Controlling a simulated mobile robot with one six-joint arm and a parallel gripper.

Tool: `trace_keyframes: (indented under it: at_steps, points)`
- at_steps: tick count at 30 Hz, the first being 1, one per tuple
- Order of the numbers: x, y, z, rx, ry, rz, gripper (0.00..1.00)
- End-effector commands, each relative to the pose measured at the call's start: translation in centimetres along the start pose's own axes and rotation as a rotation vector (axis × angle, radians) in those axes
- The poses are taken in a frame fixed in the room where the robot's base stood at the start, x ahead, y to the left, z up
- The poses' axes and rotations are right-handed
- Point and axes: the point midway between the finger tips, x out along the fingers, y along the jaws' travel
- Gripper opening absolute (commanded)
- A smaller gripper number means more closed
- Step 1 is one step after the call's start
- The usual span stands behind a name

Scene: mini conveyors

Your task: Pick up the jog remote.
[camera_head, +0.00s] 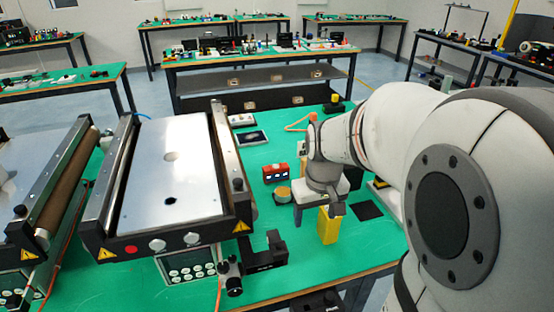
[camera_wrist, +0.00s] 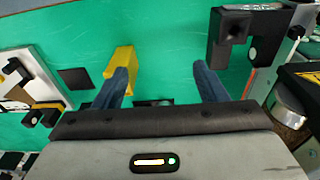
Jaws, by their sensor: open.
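My gripper (camera_head: 318,212) points down over the green table, its two fingers apart and nothing between them. In the wrist view the fingers (camera_wrist: 160,70) frame bare green tabletop. A yellow upright block-like object (camera_head: 327,228) stands by the right finger in the head view. In the wrist view this yellow object (camera_wrist: 121,62) lies by the left finger, which partly overlaps it. I cannot tell whether it touches the finger. No object is clearly recognisable as the jog remote; the yellow object may be it, but its face is not readable.
A red box (camera_head: 276,172) and a yellow-topped round piece (camera_head: 283,194) stand left of my gripper. A flat black square (camera_head: 367,210) lies to its right. A metal-topped conveyor (camera_head: 170,190) fills the left. A black bracket (camera_head: 263,254) sits near the front.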

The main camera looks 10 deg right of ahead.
Motion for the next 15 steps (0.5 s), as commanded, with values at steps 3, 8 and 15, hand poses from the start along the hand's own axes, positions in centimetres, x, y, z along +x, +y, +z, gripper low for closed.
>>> trace_keyframes:
  at_steps: [3, 8, 15]
  points:
    - [2.4, 3.1, -3.4, 0.001, -0.049, -0.004, 0.65]
    - [5.7, 6.6, -6.3, -0.007, -0.092, -0.013, 0.65]
    - [8.3, 9.0, -7.8, -0.013, -0.116, -0.021, 0.65]
